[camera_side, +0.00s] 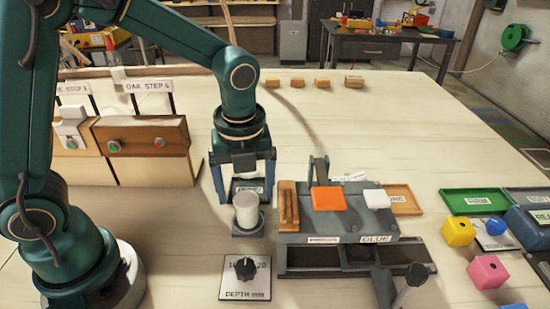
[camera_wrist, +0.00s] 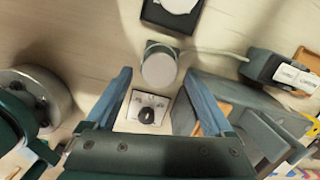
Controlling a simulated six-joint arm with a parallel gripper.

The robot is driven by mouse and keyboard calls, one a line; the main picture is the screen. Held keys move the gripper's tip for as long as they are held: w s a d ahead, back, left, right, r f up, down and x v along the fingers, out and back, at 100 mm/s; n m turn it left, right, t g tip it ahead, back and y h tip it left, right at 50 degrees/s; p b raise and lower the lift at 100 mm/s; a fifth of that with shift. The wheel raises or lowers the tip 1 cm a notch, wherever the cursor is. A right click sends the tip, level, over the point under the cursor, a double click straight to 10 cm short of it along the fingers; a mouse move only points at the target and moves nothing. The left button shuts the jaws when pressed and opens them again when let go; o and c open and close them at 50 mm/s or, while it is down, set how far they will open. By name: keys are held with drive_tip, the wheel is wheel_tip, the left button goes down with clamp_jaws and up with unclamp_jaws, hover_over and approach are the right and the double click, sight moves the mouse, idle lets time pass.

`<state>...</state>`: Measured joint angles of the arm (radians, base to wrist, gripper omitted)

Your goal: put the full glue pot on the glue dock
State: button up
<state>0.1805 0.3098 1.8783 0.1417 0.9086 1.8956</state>
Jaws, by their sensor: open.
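A pale cylindrical pot (camera_side: 246,208) stands upright in a dark grey holder with a square base (camera_side: 248,231), left of the glue machine. The same pot shows in the wrist view (camera_wrist: 159,70). A second round white top (camera_wrist: 178,4) lies over a black square (camera_wrist: 192,24) at the top edge of the wrist view, partly cut off. Labels on the pots cannot be read, so I cannot tell which is full. My gripper (camera_side: 244,196) is open and empty, pointing down above and around the first pot's place. It appears apart from the pot; exact height is unclear.
A depth dial plate (camera_side: 246,275) lies in front of the pot. The glue machine (camera_side: 345,225), with orange and white blocks on top, stands close on the right. Wooden control boxes (camera_side: 145,145) stand left. Trays and coloured cubes (camera_side: 487,271) are further right.

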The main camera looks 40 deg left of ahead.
sight(247, 205)
wheel_tip(247, 205, up, 7)
drive_tip(key=s+a+r+n+t+h, duration=0.1)
drive_tip(key=s+n+t, duration=0.3)
drive_tip(key=s+n, duration=0.6)
drive_tip(key=a+n, duration=0.1)
drive_tip(key=n, duration=1.3)
drive_tip(key=shift+s+a+r+n+t, duration=0.15)
drive_tip(key=shift+s+a+n+t, duration=0.1)
drive_tip(key=shift+n+t, duration=0.15)
